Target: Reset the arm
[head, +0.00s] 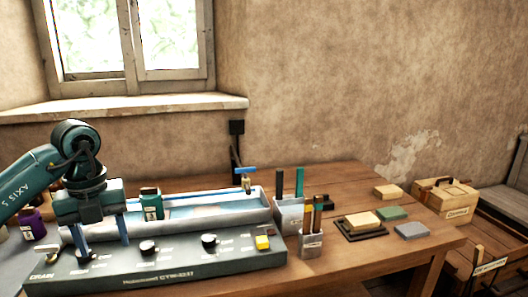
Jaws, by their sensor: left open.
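My left arm (28,180) comes in from the left, teal and dark grey. My left gripper (102,236) points downward above the left end of a dark panel (180,265) with several black knobs and a yellow switch. Its two blue fingers are apart, and I see nothing held between them. I cannot tell whether the fingertips touch the panel. My right gripper is out of view.
Behind the panel lies a pale blue tray (262,203) with a dark green bottle (150,204) near it. Holders (289,214) with upright tools stand to the right. Flat blocks (391,213) and a wooden box (445,196) lie farther right. The table's front right is clear.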

